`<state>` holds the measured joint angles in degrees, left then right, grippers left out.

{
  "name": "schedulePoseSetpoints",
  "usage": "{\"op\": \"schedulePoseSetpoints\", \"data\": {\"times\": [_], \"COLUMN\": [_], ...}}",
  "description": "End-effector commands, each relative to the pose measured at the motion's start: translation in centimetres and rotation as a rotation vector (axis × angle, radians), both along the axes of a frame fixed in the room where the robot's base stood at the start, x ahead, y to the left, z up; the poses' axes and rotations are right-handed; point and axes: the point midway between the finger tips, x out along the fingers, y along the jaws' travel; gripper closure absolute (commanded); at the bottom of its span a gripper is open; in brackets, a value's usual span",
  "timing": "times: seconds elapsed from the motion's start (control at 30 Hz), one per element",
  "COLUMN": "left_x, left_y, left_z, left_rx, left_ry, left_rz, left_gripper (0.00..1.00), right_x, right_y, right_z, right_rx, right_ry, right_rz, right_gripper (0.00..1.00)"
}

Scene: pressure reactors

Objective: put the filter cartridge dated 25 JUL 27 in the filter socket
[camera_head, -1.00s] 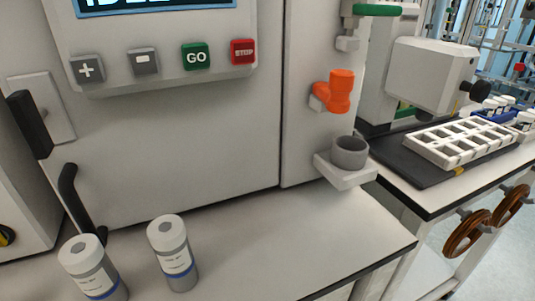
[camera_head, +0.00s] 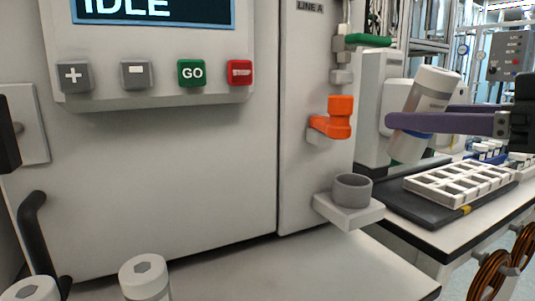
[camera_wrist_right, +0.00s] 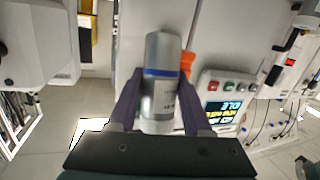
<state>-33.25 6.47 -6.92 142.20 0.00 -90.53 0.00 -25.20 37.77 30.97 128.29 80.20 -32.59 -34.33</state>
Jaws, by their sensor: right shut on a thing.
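My right gripper (camera_head: 418,116) is shut on a white and grey filter cartridge (camera_head: 432,88) with a blue band; it is raised at the right, tilted, in the head view. In the right wrist view the cartridge (camera_wrist_right: 162,80) sits between the purple fingers (camera_wrist_right: 157,100). Its date cannot be read. The grey cup-shaped filter socket (camera_head: 352,189) stands on a white bracket on the machine's side, lower and left of the held cartridge; its opening looks empty. Two more cartridges, one (camera_head: 144,277) and another (camera_head: 30,290), stand at the bottom left, partly cut off. My left gripper is out of view.
An orange fitting (camera_head: 333,118) and a green-handled valve (camera_head: 367,41) project above the socket. A white rack (camera_head: 460,186) lies on a dark mat on the right bench. The table (camera_head: 290,272) below the socket is clear.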

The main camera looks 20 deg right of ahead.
Motion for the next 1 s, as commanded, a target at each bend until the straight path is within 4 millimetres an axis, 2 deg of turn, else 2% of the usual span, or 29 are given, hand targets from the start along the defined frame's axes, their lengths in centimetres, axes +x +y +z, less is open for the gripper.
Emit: {"op": "schedulePoseSetpoints", "data": {"times": [0.03,0.27,0.3,0.4,0.57,0.67,0.7,0.73,0.77,0.93,0.97,1.0], "left_x": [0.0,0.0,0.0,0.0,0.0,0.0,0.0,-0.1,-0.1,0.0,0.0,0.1], "left_y": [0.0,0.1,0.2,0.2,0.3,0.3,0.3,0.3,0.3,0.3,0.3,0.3], "left_z": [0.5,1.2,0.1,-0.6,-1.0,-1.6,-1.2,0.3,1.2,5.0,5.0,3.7], "left_rx": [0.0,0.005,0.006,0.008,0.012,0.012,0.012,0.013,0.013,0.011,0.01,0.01], "left_ry": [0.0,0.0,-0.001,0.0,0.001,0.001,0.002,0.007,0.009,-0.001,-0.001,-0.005], "left_rz": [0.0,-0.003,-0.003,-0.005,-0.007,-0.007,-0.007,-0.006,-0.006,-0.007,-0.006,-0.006], "left_gripper": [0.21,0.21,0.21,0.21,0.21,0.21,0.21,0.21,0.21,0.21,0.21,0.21], "right_x": [1.2,6.0,6.1,6.6,7.0,7.3,7.5,7.7,7.9,9.2,9.3,9.0], "right_y": [0.1,0.4,0.5,0.5,0.5,0.6,0.6,0.6,0.7,0.7,0.7,0.7], "right_z": [0.6,0.4,-1.7,-3.5,-4.5,-5.8,-5.8,-4.6,-4.3,-4.0,-4.6,-6.9], "right_rx": [0.001,0.001,0.005,0.006,0.003,0.005,0.002,-0.003,-0.005,-0.023,-0.024,-0.017], "right_ry": [-0.007,-0.005,0.003,0.002,-0.001,0.002,0.007,0.033,0.065,0.277,0.31,0.309], "right_rz": [0.0,-0.001,-0.002,-0.002,-0.001,-0.001,0.0,0.001,0.002,0.001,-0.001,-0.001], "right_gripper": [1.0,1.0,1.0,1.0,1.0,1.0,1.0,1.0,1.0,1.0,1.0,1.0]}}
